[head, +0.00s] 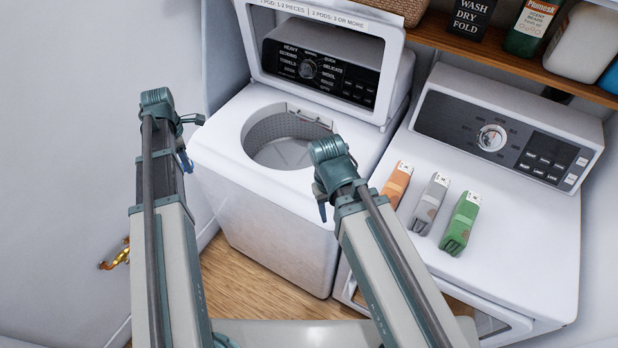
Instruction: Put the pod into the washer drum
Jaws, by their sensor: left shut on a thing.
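The white washer (270,225) stands in the middle with its lid (392,35) raised. Its drum (282,152) is open at the top, and the visible part of the inside looks empty. My left gripper (194,120) is a small dark shape beside the end of my left arm, left of the drum opening and apart from it. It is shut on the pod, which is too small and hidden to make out. My right arm reaches up in front of the washer's right side and covers part of its top edge. My right gripper is hidden behind it.
The dryer (530,235) stands right of the washer. An orange box (397,183), a grey box (431,203) and a green box (461,222) lie on its top. A wooden shelf (510,65) with containers runs above. A wall with a brass handle (116,258) is left.

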